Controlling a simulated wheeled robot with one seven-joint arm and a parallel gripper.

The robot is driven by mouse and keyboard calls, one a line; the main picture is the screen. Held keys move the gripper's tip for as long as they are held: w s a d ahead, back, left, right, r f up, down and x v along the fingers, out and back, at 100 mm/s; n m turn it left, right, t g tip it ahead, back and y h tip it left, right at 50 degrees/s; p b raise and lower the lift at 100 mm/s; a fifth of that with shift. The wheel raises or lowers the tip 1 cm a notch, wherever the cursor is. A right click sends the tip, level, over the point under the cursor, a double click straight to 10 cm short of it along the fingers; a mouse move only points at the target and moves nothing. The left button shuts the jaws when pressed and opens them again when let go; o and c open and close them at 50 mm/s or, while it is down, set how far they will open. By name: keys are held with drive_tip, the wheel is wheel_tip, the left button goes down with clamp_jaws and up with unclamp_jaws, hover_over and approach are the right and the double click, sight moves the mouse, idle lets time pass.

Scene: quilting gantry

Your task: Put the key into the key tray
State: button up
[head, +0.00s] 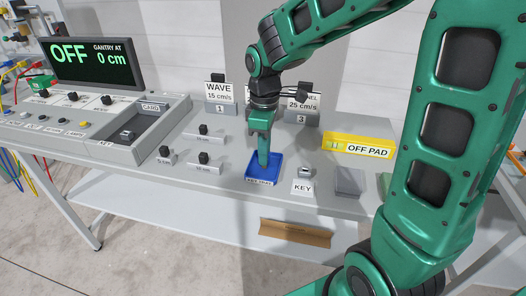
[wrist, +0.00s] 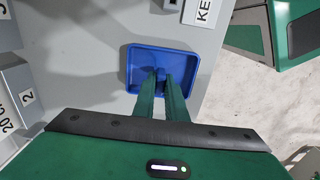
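The blue key tray (head: 279,174) lies on the bench top, its front label partly readable. It also shows in the wrist view (wrist: 190,58). My gripper (head: 263,163) points down into the tray, its fingertips low over the tray floor. In the wrist view my gripper (wrist: 162,76) has its two green fingers close together, with a narrow gap. A small dark blue shape shows at the fingertips; I cannot tell whether it is the key or part of the tray. A small grey fitting (head: 305,172) stands behind the KEY label (head: 302,187), right of the tray.
Small black-knobbed posts (head: 204,158) stand left of the tray. A grey open box (head: 146,134) and a screen reading OFF, 0 cm (head: 90,62) are further left.

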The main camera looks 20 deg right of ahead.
drive_tip(key=o, duration=0.3)
wheel_tip(320, 180, up, 12)
drive_tip(key=s+d+f+m, duration=0.2)
drive_tip(key=s+d+m, duration=0.2)
drive_tip(key=s+d, duration=0.1)
drive_tip(key=s+d+f+m, duration=0.2)
drive_tip(key=s+d+m, duration=0.2)
drive_tip(key=s+d, duration=0.1)
drive_tip(key=s+d+f+m, duration=0.1)
drive_tip(key=s+d+m, duration=0.4)
drive_tip(key=s, duration=0.2)
drive_tip(key=shift+s+d+f, duration=0.2)
drive_tip(key=shift+d+f, duration=0.1)
drive_tip(key=shift+f, duration=0.1)
drive_tip(key=s+f+m, duration=0.1)
drive_tip(key=s, duration=0.1)
drive_tip(key=s+d+f+m, duration=0.1)
drive_tip(key=s, duration=0.1)
drive_tip(key=s+d+f+m, duration=0.1)
drive_tip(key=s+m, duration=0.1)
drive_tip(key=shift+s+f, duration=0.1)
